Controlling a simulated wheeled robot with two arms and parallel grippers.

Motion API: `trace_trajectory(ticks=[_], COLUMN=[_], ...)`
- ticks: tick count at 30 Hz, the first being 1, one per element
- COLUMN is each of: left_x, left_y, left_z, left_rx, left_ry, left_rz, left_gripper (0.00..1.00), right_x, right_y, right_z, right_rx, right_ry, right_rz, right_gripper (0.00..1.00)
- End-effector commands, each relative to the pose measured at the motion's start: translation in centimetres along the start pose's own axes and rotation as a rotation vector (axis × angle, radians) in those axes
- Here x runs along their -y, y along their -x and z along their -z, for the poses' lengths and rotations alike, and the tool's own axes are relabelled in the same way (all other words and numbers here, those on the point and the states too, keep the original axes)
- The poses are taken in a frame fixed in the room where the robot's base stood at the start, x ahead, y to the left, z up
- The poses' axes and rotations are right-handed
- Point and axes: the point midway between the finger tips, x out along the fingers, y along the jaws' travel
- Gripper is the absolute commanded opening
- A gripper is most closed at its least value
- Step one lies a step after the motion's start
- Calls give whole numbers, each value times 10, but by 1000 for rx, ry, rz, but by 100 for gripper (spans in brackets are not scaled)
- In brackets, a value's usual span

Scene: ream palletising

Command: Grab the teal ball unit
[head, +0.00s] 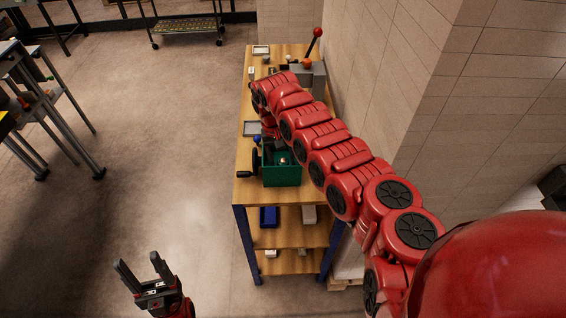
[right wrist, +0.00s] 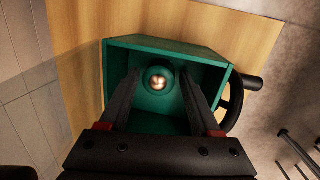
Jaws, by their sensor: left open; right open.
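A teal open-topped box (head: 283,177) stands on the wooden bench top. A round teal ball piece with a shiny metallic spot (right wrist: 158,80) sits inside the teal box (right wrist: 165,45), in the right wrist view. My right gripper (right wrist: 160,90) is open above the box, its two fingers on either side of the ball piece in that view. Whether they touch it, I cannot tell. In the head view my right arm hides most of that gripper. My left gripper (head: 138,264) is open and empty over the floor at the lower left.
The bench (head: 248,190) has lower shelves with a blue bin (head: 269,216). A dark handwheel (right wrist: 233,103) is on the box's side. A lever with a red knob (head: 318,33) stands at the bench's far end. A tiled wall runs along the right. Floor left of the bench is clear.

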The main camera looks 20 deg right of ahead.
Motion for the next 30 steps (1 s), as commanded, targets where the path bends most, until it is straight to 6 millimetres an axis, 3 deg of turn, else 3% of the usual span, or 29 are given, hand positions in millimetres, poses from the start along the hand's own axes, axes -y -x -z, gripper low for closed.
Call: trace_trajectory(ticks=[1, 11, 23, 30], left_x=[0, 0, 0, 0], left_y=[0, 0, 2, 8], left_z=[0, 0, 0, -1], left_rx=[0, 0, 0, 0], left_ry=[0, 0, 0, 0], left_rz=[0, 0, 0, 0], left_gripper=[58, 58, 58, 58], right_x=[0, 0, 0, -1], right_y=[0, 0, 1, 12], right_z=[0, 0, 0, 4], right_rx=[0, 0, 0, -1], right_ry=[0, 0, 0, -3], right_rz=[0, 0, 0, 0], right_gripper=[60, 1, 0, 0])
